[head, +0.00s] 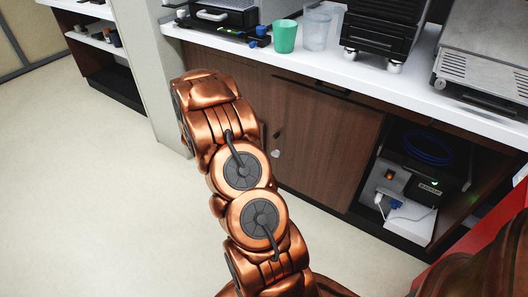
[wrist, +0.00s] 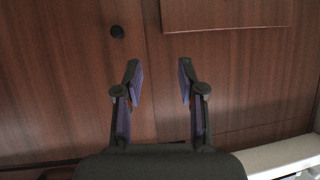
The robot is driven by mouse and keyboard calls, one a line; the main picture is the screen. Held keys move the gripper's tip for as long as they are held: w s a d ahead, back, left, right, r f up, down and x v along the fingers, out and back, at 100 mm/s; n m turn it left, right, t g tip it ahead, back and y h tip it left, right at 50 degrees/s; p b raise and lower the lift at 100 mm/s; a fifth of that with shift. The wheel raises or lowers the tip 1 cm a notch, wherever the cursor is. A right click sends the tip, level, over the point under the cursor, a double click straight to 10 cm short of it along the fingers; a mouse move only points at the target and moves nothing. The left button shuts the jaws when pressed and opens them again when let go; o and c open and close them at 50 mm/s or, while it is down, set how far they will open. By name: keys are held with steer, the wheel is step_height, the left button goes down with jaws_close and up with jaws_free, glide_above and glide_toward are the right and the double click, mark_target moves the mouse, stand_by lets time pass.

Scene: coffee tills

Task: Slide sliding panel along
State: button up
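A brown wood panel (head: 330,135) closes the middle of the cabinet front under the counter in the head view, left of an open compartment. A small dark round spot, a knob or recess (head: 277,134), shows near its left side. In the wrist view my gripper (wrist: 158,68) is open and empty, its two fingers apart, facing wood fronts. A vertical seam runs between the fingers. A dark round knob or recess (wrist: 117,31) sits on the left wood front (wrist: 75,75), beyond and left of the left fingertip. My arm hides the gripper in the head view.
The open compartment holds a device (head: 430,180) with lights and a blue coiled cable. The white counter (head: 345,68) carries a green cup (head: 285,36), a clear cup (head: 317,28) and machines. A pale post (head: 150,85) stands left. The floor (head: 80,200) at left is clear.

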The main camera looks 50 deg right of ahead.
steer(key=m+g+h+b, duration=0.1)
steer(key=g, duration=0.1)
glide_toward(274, 137)
steer(key=d+f, duration=0.1)
steer(key=b+x, duration=0.2)
steer(key=x, duration=0.6)
steer(key=shift+h+b, duration=0.3)
steer(key=shift+d+r, duration=0.1)
steer(key=shift+d, duration=0.15)
steer(key=shift+c, duration=0.3)
jaws_close()
